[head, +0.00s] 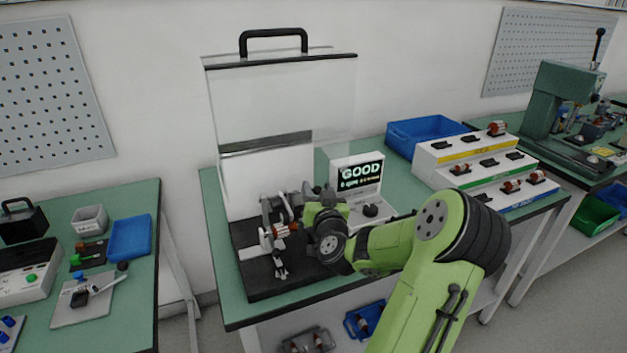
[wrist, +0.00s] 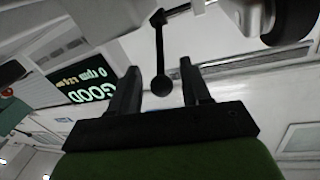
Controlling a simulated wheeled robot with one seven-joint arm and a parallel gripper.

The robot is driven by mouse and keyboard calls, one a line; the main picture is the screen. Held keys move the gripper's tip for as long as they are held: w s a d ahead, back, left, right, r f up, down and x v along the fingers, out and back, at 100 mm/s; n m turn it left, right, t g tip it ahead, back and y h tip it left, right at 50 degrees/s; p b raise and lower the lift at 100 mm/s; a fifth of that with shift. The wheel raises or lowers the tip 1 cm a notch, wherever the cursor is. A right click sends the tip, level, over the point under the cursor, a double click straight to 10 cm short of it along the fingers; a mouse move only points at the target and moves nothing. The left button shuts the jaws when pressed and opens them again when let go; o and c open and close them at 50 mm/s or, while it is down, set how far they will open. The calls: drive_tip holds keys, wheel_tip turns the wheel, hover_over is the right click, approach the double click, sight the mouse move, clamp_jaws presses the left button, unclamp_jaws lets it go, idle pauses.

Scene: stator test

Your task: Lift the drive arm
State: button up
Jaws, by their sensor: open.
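The test stand (head: 262,288) has a black base, with grey metal holders and a copper-wound part (head: 285,230) on it. In the wrist view, a thin dark rod with a round black knob (wrist: 161,86), apparently the drive arm, lies between the two fingers of my gripper (wrist: 158,74). The fingers are apart, with a gap on each side of the knob. In the head view my wrist is at the right side of the stand and hides part of it; I cannot make out the knob there.
A clear guard with a black handle (head: 273,33) stands up behind the stand. A display box (head: 357,178) reading GOOD is close behind my wrist. A tiered rack (head: 470,160) and a blue bin (head: 425,132) are at the right. The green table's front edge (head: 300,303) is clear.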

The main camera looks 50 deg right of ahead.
drive_tip(key=shift+s+a+r, duration=0.1)
clamp_jaws()
idle(0.3)
drive_tip(key=shift+w+r+y+p, duration=0.25)
drive_tip(key=shift+r+y+p, duration=0.05)
drive_tip(key=shift+p, duration=0.7)
drive_tip(key=r+g+p, duration=0.1)
drive_tip(key=p, duration=0.2)
drive_tip(key=shift+w+r, duration=0.1)
drive_tip(key=shift+w, duration=0.05)
drive_tip(key=p, duration=0.1)
drive_tip(key=g+y+p, duration=0.1)
drive_tip(key=p, duration=0.1)
drive_tip(key=shift+w+d+r, duration=0.2)
drive_tip(key=shift+w+d, duration=0.05)
drive_tip(key=shift+w+d+f+n+p, duration=0.1)
drive_tip(key=shift+d+n+p, duration=0.15)
drive_tip(key=shift+p, duration=0.55)
